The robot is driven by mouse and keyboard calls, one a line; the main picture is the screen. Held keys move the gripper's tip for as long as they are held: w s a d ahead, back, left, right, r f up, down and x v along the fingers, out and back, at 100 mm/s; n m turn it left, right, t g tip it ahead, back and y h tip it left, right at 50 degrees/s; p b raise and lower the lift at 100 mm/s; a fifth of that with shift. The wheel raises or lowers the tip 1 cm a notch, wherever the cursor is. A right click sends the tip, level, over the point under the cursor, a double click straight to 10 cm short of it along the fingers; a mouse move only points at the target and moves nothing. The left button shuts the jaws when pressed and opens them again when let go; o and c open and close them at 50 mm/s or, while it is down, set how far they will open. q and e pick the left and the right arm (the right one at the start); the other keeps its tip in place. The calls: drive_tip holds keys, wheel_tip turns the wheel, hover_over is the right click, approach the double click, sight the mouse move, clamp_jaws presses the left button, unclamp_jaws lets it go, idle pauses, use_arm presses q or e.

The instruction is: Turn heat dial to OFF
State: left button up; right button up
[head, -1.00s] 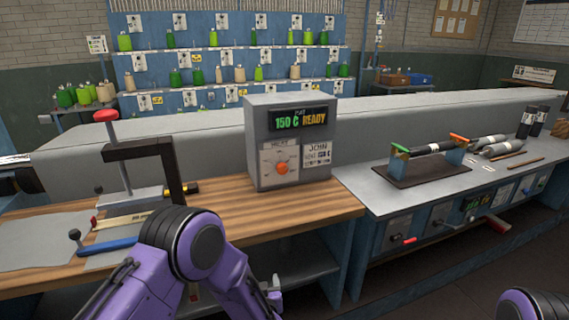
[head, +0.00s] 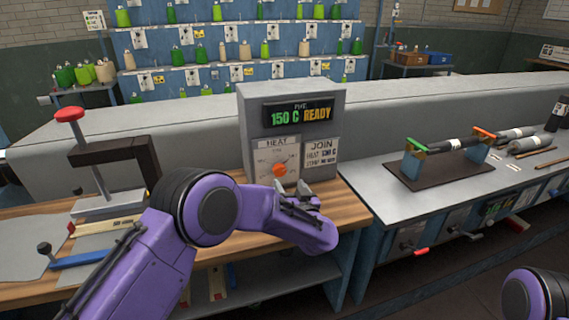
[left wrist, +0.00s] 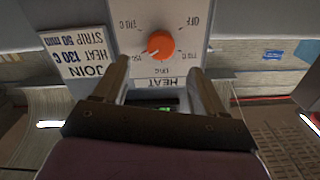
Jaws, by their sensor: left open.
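The orange heat dial (head: 279,169) is on the front of a grey control box (head: 238,130) whose display reads 150 C READY. In the left wrist view, which shows the panel upside down, the dial (left wrist: 160,45) has its white mark toward the 150 C label, away from OFF (left wrist: 190,22). My left gripper (head: 291,188) is open, just in front of and below the dial. In the left wrist view its two fingers (left wrist: 160,68) stand apart on either side of the dial's line, with no visible contact. My right gripper is out of view.
A JOIN card (head: 322,152) is beside the dial. A press with a red knob (head: 69,115) and a blue-handled tool (head: 90,258) are on the wooden bench at left. A grey bench (head: 375,180) with a roller stand is at right.

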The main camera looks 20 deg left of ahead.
sight(281, 171)
use_arm(q)
drive_tip(key=shift+w+a+r+p, duration=0.2)
drive_tip(key=shift+w+a, duration=0.3)
drive_tip(key=shift+a, duration=0.05)
drive_tip(key=shift+w+a+r+p, duration=0.2)
drive_tip(key=shift+w+a, duration=0.3)
drive_tip(key=x, duration=0.6)
drive_tip(key=shift+w+d+f+p, duration=0.15)
drive_tip(key=shift+d+f+p, duration=0.1)
drive_tip(key=shift+f+p, duration=0.1)
drive_tip(key=shift+w+a+r, duration=0.1)
drive_tip(key=shift+a+r, duration=0.1)
drive_tip(key=shift+c, duration=0.3)
drive_tip(key=c, duration=0.9)
